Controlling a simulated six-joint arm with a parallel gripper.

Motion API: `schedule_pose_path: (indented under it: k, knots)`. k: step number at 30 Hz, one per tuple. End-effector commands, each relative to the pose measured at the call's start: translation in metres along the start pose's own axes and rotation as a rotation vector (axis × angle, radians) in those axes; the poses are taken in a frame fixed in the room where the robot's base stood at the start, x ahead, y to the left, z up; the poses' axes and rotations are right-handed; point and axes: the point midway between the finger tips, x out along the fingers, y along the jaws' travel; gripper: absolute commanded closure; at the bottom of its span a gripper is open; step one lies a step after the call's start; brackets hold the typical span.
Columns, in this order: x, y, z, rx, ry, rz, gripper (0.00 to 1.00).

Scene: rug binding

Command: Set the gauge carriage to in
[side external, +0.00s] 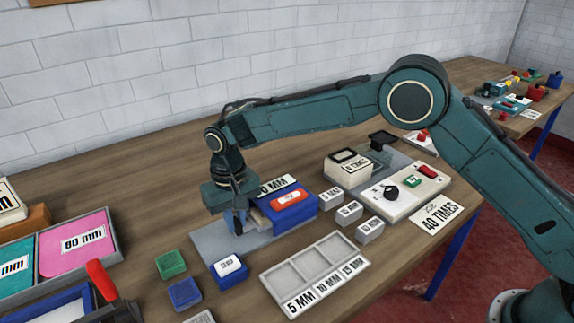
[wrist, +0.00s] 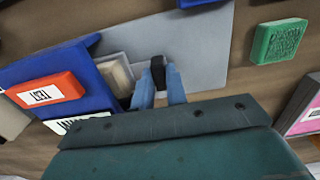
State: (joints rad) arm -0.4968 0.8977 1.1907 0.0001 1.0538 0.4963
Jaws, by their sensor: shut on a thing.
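My gripper (side external: 237,222) points down over the grey plate of the gauge device, left of its blue housing (side external: 302,214). In the wrist view my blue fingers (wrist: 158,88) are shut on a black knob (wrist: 157,66), which looks like the gauge carriage's handle. A pale beige block (wrist: 117,74) lies between the knob and the blue housing, close to the housing. The grey plate (wrist: 205,45) is bare on the knob's other side. The housing carries a red labelled piece (side external: 289,198). My gripper hides most of the knob and carriage in the side view.
A blue block with a white label (side external: 228,269), a plain blue block (side external: 184,293) and a green block (side external: 171,264) stand near the plate. A grey compartment tray (side external: 333,258) and several small labelled blocks lie to the right. A card reading 40 TIMES (side external: 436,218) lies farther right.

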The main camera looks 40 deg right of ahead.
Motion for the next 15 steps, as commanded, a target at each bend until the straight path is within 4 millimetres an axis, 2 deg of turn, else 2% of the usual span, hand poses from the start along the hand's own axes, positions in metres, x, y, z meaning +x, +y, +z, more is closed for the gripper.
schedule_pose_path:
  k: [6,15]
  knots:
    - [-0.001,0.026,-0.001,0.002,0.0,0.0,1.0]
    - [-0.001,0.033,-0.001,0.004,0.0,0.002,1.0]
